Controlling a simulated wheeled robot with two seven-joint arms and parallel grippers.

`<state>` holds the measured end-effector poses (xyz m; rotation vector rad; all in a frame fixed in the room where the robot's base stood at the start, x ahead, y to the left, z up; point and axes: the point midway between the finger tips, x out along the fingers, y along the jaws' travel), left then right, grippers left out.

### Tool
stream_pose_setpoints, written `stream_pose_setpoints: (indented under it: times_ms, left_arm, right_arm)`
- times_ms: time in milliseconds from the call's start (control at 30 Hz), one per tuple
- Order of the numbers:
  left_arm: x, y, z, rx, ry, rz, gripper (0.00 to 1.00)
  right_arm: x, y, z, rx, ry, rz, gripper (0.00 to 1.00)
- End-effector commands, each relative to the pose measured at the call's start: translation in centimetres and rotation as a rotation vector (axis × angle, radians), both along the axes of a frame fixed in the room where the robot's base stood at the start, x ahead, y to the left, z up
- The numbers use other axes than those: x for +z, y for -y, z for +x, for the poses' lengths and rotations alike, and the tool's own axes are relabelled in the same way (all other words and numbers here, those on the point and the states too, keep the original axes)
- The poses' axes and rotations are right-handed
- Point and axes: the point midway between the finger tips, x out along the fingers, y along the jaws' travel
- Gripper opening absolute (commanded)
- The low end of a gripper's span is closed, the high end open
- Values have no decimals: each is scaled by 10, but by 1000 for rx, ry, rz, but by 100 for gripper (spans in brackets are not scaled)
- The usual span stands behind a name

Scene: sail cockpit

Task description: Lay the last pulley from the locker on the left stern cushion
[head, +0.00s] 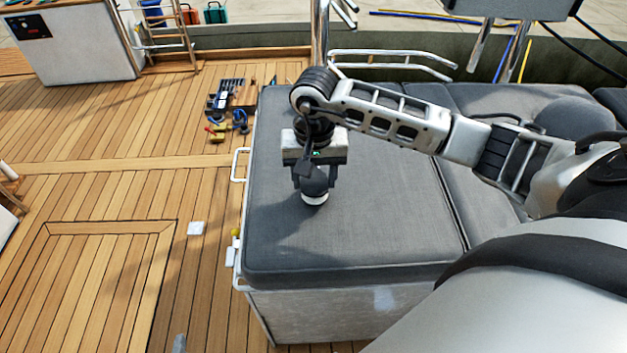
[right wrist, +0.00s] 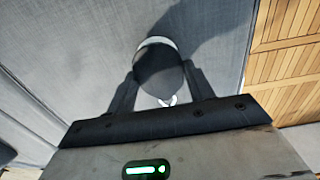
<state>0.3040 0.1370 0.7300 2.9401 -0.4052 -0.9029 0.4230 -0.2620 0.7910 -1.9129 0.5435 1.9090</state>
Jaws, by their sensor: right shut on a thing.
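My right gripper (head: 314,180) reaches in from the right and points down over the grey cushion (head: 380,225). It is shut on the pulley (head: 315,197), a dark rounded body with a white part at its lower end. In the right wrist view the pulley (right wrist: 158,72) sits between the two dark fingers, with a white rim at its far side. The pulley is at or just above the cushion top; I cannot tell whether it touches. The cushion fills most of the right wrist view (right wrist: 75,45). My left gripper is not in view. The locker cannot be made out for certain.
Tools and small parts (head: 228,105) lie on the teak deck (head: 110,190) left of the cushion. A steel rail (head: 238,166) runs along the seat's left side. More grey cushions (head: 480,215) lie to the right. The cushion top around the gripper is clear.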

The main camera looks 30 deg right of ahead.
Motion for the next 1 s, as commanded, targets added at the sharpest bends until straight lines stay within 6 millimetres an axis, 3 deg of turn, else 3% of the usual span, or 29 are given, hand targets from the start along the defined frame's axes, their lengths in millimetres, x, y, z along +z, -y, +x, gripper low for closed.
stream_pose_setpoints:
  times_ms: [133,533,567,633,1000]
  left_arm:
    - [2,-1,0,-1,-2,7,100]
    - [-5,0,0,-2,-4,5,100]
    - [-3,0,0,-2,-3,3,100]
    - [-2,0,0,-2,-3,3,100]
    - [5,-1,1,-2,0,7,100]
  right_arm:
    - [-18,-2,0,0,-2,4,26]
    - [-26,-2,0,1,2,3,26]
    - [-25,-2,0,1,0,2,58]
    - [-24,-2,0,1,0,2,74]
    - [-17,-2,0,1,0,4,74]
